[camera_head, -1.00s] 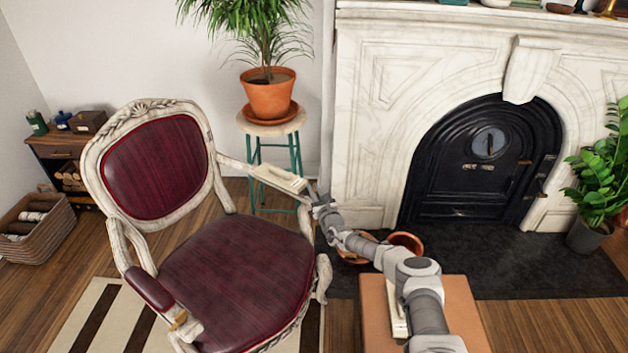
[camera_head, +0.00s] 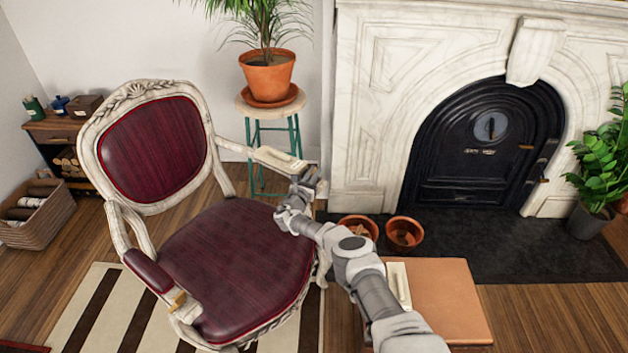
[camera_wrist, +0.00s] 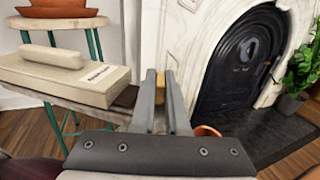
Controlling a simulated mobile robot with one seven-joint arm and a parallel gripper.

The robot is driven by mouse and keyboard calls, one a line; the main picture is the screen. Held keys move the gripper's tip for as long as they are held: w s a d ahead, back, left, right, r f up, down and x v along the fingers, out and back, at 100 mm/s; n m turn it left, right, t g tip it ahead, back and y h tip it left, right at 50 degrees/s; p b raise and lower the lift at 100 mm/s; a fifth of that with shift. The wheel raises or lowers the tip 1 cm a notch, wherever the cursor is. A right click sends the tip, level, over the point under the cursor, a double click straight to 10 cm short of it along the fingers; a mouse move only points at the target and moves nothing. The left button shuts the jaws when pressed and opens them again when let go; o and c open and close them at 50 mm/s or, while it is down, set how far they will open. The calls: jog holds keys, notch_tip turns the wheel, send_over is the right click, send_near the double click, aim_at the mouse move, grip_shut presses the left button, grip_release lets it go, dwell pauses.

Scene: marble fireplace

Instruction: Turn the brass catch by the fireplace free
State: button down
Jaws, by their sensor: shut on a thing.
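A small brass catch (camera_wrist: 160,88) shows between my fingers in the wrist view, at the front end of the chair arm on the fireplace side. My gripper (camera_wrist: 160,78) is shut on it. In the head view my gripper (camera_head: 310,178) is at the front end of that arm and hides the catch. A cream labelled block (camera_wrist: 70,75) with a rounded bar on top lies along this arm, and it shows in the head view (camera_head: 280,158). The carved armchair (camera_head: 235,265) has a dark red seat. A similar brass piece (camera_head: 178,301) is on its other arm.
The marble fireplace (camera_head: 385,140) with its black arched door (camera_head: 450,155) is to the right. A green-legged stool (camera_head: 258,128) with a potted plant stands behind the arm. Two terracotta pots (camera_head: 404,234) and a tan box (camera_head: 450,300) are near my arm.

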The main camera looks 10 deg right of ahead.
jog(key=shift+f+m+g+h+b, duration=0.2)
jog(key=shift+m+g+h+b, duration=0.85)
jog(key=shift+b, duration=1.1)
jog(key=shift+r+m+h+b, duration=0.15)
jog(key=shift+m+h+b, duration=0.1)
jog(key=shift+h+b, duration=0.45)
jog(key=shift+b, duration=0.3)
jog(key=shift+r+g, duration=0.2)
jog(key=shift+g, duration=0.05)
jog(key=c, duration=0.9)
grip_release()
jog(key=shift+d, duration=0.1)
jog(key=shift+s+a+p, duration=0.3)
jog(key=shift+a+p, duration=0.15)
jog(key=shift+p, duration=0.1)
jog(key=p+v, duration=0.5)
jog(key=v, duration=1.1)
jog(key=shift+s+a, duration=0.1)
jog(key=shift+s, duration=0.05)
